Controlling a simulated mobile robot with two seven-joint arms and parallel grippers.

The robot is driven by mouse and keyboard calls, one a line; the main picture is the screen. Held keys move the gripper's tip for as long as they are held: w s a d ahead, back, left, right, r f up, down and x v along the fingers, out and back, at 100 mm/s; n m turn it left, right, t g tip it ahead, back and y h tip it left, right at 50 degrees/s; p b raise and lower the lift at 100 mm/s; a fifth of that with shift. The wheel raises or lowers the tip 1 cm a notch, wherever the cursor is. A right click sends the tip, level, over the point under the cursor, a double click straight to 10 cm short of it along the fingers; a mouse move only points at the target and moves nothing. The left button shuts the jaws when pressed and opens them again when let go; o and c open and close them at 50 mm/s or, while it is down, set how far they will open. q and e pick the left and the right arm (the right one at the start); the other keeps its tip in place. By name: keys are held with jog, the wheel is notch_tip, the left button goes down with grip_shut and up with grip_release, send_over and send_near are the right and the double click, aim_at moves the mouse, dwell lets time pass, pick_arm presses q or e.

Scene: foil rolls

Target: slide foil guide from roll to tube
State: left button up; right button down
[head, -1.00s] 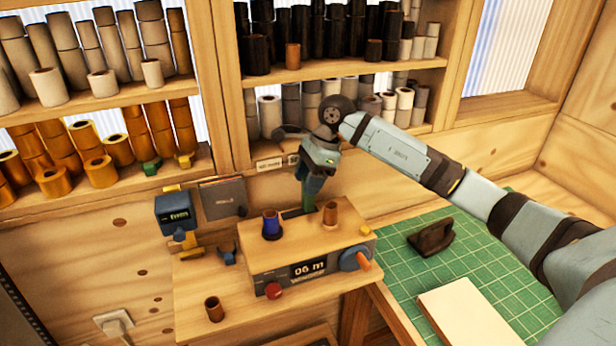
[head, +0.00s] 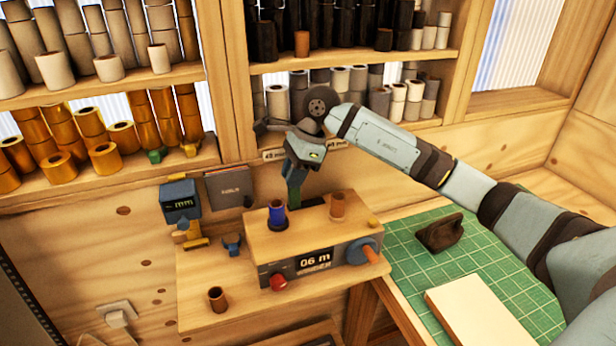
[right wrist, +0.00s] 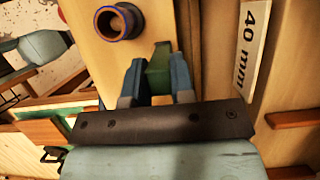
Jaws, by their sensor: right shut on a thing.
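A blue foil roll (head: 277,214) stands upright on the left of the wooden winder's top, and a brown tube (head: 338,206) stands on its right. My right gripper (head: 294,182) is behind the winder top, just right of the blue roll, shut on a green foil guide (head: 295,200). In the right wrist view the green guide (right wrist: 158,72) is between my blue fingers (right wrist: 157,88), and the roll with its blue rim (right wrist: 118,20) is beside it, apart. The guide's lower end is hidden in the head view. My left gripper is not in view.
The winder's front has a display (head: 314,258), red button (head: 279,282) and blue crank (head: 361,251). A loose brown tube (head: 217,299) stands on the bench at front left. A green cutting mat (head: 490,267) lies right. Shelves of rolls stand behind.

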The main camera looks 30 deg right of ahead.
jog(key=shift+a, duration=0.1)
jog(key=c, duration=1.3)
grip_release()
jog(key=o, duration=0.3)
jog(key=shift+a, duration=0.1)
jog(key=shift+o, duration=0.2)
jog(key=shift+a, duration=0.1)
jog(key=shift+d+r, duration=0.35)
jog(key=shift+r, duration=0.05)
jog(key=b+v, duration=0.2)
jog(key=v, duration=1.1)
jog(key=shift+a, duration=0.1)
